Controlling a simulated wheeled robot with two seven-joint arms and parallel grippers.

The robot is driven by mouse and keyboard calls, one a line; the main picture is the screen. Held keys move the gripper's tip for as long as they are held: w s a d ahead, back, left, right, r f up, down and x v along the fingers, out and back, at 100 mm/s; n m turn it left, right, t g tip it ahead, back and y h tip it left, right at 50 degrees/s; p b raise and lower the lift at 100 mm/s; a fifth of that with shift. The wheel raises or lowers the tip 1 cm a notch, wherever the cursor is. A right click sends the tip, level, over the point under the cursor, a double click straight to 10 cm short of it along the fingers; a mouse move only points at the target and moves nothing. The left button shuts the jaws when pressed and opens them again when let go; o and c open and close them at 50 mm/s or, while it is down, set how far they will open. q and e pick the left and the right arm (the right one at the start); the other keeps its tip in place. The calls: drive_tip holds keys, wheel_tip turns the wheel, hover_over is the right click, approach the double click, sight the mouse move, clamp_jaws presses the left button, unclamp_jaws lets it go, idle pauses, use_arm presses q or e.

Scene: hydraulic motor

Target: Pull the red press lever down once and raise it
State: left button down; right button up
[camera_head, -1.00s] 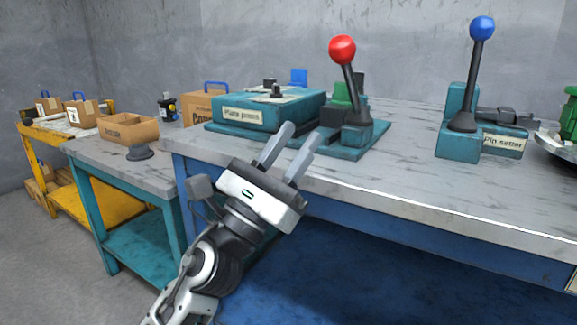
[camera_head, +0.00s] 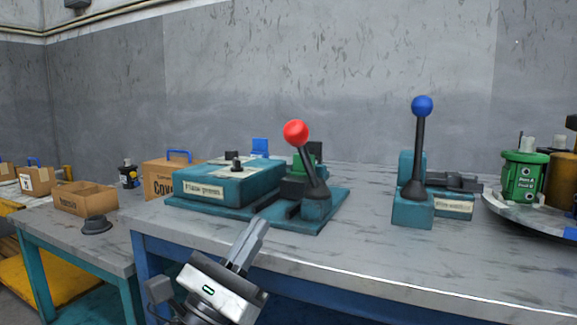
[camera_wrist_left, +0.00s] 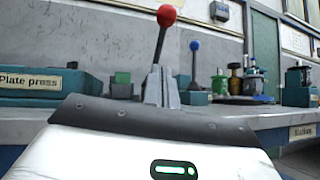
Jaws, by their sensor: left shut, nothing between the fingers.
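The red press lever (camera_head: 296,132) has a red ball on a dark shaft and stands raised, tilted a little left, on a teal base (camera_head: 314,207). The base joins the teal block labelled "Plate press" (camera_head: 226,184). My left gripper (camera_head: 257,232) is shut and empty, in front of the press by the table's front edge, below and left of the lever and apart from it in the head view. In the left wrist view the red ball (camera_wrist_left: 166,15) shows above the shut fingers (camera_wrist_left: 160,85), which hide the lever's lower part. My right gripper is out of view.
A blue-knobbed lever (camera_head: 422,106) stands on its own teal base to the right. A green part (camera_head: 524,175) sits on a round plate farther right. Bare tabletop lies between the two levers.

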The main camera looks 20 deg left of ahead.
use_arm(q)
drive_tip(key=p, duration=0.4)
approach(301, 156)
drive_tip(key=shift+w+r, duration=0.4)
drive_tip(key=shift+r, duration=0.35)
drive_tip(key=shift+f+p+x, duration=0.25)
drive_tip(key=shift+p+x, duration=0.9)
drive_tip(key=shift+x, duration=1.5)
drive_tip(key=shift+w+d, duration=0.1)
drive_tip(key=shift+w, duration=0.1)
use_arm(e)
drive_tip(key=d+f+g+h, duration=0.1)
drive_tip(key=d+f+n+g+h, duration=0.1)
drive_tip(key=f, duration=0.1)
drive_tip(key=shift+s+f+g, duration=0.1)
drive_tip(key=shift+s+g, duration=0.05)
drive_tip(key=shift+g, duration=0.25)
